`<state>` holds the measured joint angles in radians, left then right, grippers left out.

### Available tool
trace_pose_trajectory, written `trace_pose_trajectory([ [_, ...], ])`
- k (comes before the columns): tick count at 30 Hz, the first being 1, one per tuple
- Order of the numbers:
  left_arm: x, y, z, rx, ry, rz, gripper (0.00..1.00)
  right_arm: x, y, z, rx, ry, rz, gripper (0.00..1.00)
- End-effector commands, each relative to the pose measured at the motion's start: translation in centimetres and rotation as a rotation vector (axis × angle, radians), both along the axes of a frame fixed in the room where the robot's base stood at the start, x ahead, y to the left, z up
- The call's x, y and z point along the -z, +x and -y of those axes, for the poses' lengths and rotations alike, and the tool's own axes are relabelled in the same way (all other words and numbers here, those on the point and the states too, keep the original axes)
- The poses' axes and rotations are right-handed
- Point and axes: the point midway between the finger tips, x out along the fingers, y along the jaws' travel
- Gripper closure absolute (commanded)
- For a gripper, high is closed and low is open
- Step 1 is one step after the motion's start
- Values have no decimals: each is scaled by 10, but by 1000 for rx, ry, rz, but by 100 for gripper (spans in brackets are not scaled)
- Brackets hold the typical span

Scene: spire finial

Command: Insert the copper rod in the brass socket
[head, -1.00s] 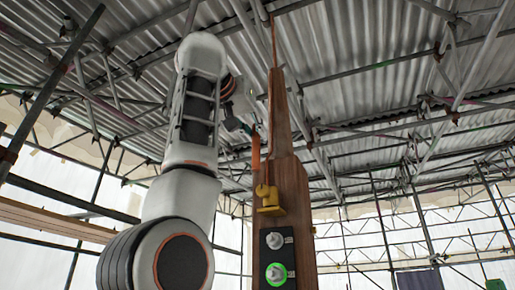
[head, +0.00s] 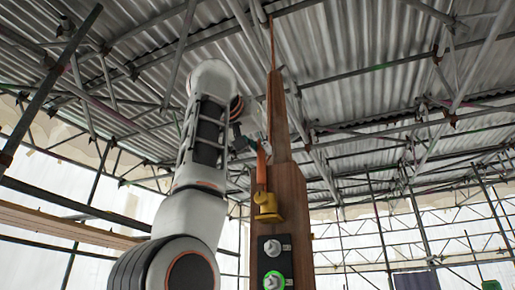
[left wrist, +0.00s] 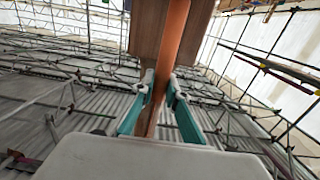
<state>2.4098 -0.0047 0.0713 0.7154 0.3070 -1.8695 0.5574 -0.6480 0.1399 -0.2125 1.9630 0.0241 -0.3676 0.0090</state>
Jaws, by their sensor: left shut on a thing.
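The copper rod (head: 261,166) stands nearly upright in front of the wooden spire in the head view. My left gripper (head: 246,144) is at the rod's upper part, shut on it. In the left wrist view the rod (left wrist: 174,35) runs between the teal fingers of the same gripper (left wrist: 160,88). The brass socket (head: 267,209) is mounted on the spire's face, directly below the rod. The rod's lower end meets the socket's top in the picture; I cannot tell whether it is inside. The socket does not show clearly in the wrist view. My right gripper is out of view.
The tapered wooden spire (head: 288,190) rises close behind the rod and socket. Below the socket is a black panel (head: 287,257) with two knobs, the lower one ringed in green (head: 274,281). Scaffold poles and a corrugated roof (head: 345,60) lie behind.

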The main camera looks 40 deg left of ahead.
Motion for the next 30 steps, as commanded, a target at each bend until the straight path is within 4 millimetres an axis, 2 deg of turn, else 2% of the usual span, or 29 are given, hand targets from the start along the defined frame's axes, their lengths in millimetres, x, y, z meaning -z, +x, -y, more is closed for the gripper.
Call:
trace_pose_trajectory([
  [22, -2, 51, -12, 0, -1, 1, 100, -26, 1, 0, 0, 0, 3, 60],
  [30, 20, 50, -12, 0, 0, 4, 100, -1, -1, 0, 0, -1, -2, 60],
])
